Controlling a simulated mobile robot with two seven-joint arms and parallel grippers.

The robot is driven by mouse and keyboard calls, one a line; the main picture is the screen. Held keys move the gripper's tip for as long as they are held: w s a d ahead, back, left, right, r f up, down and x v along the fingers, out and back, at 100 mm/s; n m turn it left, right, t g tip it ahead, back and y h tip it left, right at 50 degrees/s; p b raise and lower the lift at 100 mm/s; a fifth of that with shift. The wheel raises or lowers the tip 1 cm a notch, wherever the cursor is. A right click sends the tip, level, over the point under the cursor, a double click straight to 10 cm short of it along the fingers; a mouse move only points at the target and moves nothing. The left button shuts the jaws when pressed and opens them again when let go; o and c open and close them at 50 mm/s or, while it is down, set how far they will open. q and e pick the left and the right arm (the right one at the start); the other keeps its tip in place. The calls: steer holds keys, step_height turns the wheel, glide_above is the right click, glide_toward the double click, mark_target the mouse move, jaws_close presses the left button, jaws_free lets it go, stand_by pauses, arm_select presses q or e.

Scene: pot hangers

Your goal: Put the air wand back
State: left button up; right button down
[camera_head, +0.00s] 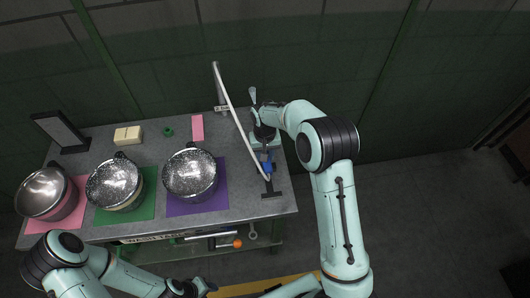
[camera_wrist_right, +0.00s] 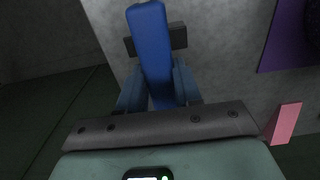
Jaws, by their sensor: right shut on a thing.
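The air wand has a blue handle (camera_head: 267,167) near the right end of the table, beside the lower end of a pale hose (camera_head: 236,118). In the right wrist view the blue handle (camera_wrist_right: 152,45) stands between the fingers of my right gripper (camera_wrist_right: 158,92). That gripper is shut on it. A dark bracket (camera_head: 272,189) lies just in front of the handle in the head view, and a dark bar (camera_wrist_right: 178,37) shows behind it in the wrist view. I cannot tell whether handle and bracket touch. My left gripper (camera_head: 192,288) is low in the head view, too small to read.
Three speckled or metal pots (camera_head: 190,174) sit on purple, green and pink mats along the table (camera_head: 238,205). Yellow blocks (camera_head: 127,136), a green ring (camera_head: 168,132), a pink pad (camera_head: 197,127) and a dark-framed panel (camera_head: 60,131) stand behind them. Tools hang below the front edge.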

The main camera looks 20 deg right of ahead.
steer(key=c, duration=0.8)
jaws_free()
steer(key=shift+f, duration=0.1)
steer(key=shift+r, duration=0.2)
arm_select(q)
steer(key=shift+w+r+p, duration=0.55)
steer(key=shift+w+r, duration=0.15)
arm_select(e)
step_height(320, 180, up, 13)
steer(key=shift+f, duration=0.1)
